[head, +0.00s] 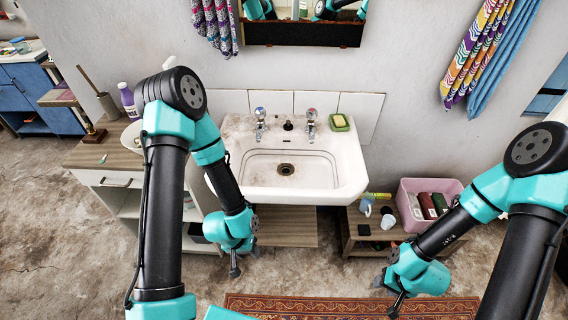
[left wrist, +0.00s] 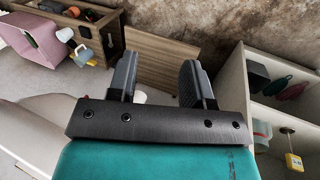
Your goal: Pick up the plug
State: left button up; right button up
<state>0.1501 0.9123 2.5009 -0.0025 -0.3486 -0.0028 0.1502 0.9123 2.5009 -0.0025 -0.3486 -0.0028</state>
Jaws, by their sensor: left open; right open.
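A small dark thing (head: 287,124) sits on the back ledge of the white sink (head: 353,165), between the two taps; it may be the plug, but it is too small to be sure. The drain (head: 286,169) shows dark in the basin floor. My left gripper (head: 236,270) hangs low in front of the sink, well away from the dark thing. In the left wrist view its two fingers (left wrist: 158,82) are apart with nothing between them. My right gripper (head: 394,309) is low at the right, above the floor near the rug, open with nothing seen in it.
A green soap dish (head: 340,122) sits on the sink's right back corner. A pink crate (head: 408,208) with bottles stands on a low wooden unit at the right. A cabinet (head: 110,178) stands left of the sink. A patterned rug (head: 300,307) lies in front.

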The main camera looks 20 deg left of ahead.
dwell(0.4)
pick_arm(q)
jog(key=o, duration=0.5)
